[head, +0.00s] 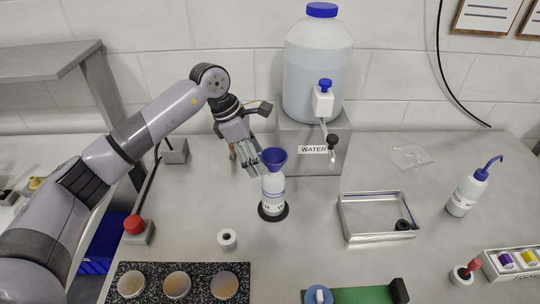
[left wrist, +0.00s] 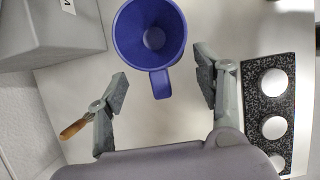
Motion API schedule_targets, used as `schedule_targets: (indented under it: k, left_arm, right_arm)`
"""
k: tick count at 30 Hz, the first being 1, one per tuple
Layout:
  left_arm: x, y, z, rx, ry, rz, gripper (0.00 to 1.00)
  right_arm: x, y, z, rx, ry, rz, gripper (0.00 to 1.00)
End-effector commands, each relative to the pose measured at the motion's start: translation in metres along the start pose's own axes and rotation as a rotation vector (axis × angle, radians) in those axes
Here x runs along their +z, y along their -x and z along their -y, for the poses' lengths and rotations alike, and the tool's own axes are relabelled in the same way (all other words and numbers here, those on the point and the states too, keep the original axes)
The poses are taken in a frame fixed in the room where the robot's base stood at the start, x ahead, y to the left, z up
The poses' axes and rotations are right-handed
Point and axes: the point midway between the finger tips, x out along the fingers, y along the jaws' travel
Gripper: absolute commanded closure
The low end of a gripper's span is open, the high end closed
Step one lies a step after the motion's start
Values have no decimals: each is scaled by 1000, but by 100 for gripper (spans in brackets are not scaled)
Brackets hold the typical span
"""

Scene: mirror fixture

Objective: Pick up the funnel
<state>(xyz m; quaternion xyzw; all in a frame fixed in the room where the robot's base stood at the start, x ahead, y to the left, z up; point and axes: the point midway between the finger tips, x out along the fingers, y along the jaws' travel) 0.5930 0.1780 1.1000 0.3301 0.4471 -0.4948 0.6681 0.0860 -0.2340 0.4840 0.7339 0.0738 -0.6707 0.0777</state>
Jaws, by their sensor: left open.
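The blue funnel (head: 273,158) sits in the mouth of a white bottle (head: 273,188), which stands upright on a round black pad (head: 273,213). My left gripper (head: 256,170) is open and empty, just left of the bottle and close to the funnel. In the left wrist view the funnel (left wrist: 152,38) shows from above, with its tab (left wrist: 160,83) pointing toward the space between the open fingertips of my left gripper (left wrist: 162,82). The fingers are on either side of the tab, apart from it. My right gripper does not show.
A large water container (head: 318,70) on a grey stand (head: 330,165) is behind the bottle. A metal tray (head: 377,236) is right of it. A small white ring-shaped piece (head: 227,238) and a speckled black mat (head: 240,270) with round dishes are in front. A red button (head: 133,224) is left.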

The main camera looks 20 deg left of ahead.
Motion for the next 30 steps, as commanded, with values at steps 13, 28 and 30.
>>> schedule_targets:
  k: [13, 28, 30]
  left_arm:
    - [0, -16, 0, 1, 0, 1, 42]
    - [0, -16, 0, 1, 0, 1, 76]
    - [0, -16, 0, 1, 0, 1, 80]
  right_arm:
    - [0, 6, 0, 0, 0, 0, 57]
    - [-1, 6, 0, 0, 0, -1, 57]
    - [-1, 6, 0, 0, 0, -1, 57]
